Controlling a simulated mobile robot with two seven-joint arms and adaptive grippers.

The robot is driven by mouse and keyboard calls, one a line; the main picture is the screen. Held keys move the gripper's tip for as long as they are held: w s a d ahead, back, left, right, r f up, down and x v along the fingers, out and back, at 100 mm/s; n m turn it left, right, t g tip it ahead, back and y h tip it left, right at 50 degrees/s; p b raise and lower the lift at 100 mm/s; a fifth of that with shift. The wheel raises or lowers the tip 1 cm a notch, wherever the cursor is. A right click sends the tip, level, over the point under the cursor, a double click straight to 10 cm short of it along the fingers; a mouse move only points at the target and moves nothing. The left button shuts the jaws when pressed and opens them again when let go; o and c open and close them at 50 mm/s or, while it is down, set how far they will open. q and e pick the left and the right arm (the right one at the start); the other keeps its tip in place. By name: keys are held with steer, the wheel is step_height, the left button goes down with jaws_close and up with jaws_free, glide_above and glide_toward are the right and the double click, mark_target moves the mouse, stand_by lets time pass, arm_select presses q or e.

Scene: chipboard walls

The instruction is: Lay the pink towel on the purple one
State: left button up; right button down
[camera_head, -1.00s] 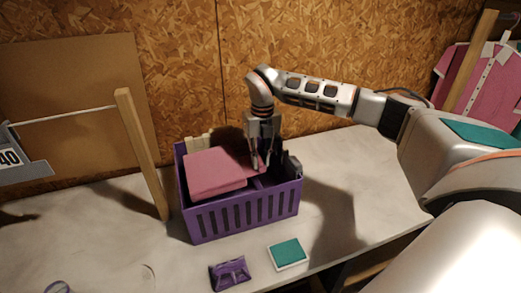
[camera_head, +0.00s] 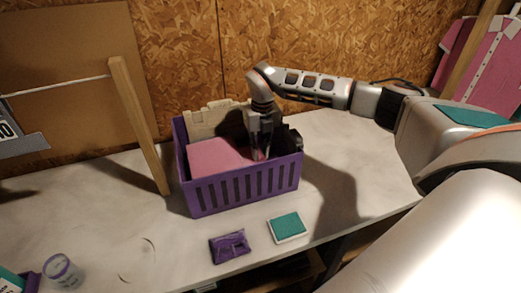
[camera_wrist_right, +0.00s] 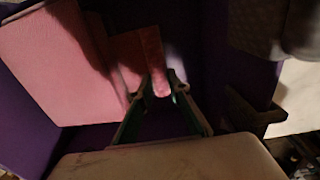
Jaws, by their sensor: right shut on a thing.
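The pink towel (camera_head: 212,157), a folded slab, is down inside the purple crate (camera_head: 245,190), in its left part. My left gripper is not in view.
A cream object (camera_head: 210,118) stands at the crate's back, and dark items (camera_head: 290,138) fill its right side. A purple packet (camera_head: 229,246) and a teal-topped box (camera_head: 287,227) lie in front. A wooden post (camera_head: 140,125) stands left. The table's right side is clear.

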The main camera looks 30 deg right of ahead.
steer(key=c, duration=1.8)
jaws_free()
step_height(320, 180, up, 12)
steer(key=shift+d, duration=0.1)
steer(key=shift+s, duration=0.1)
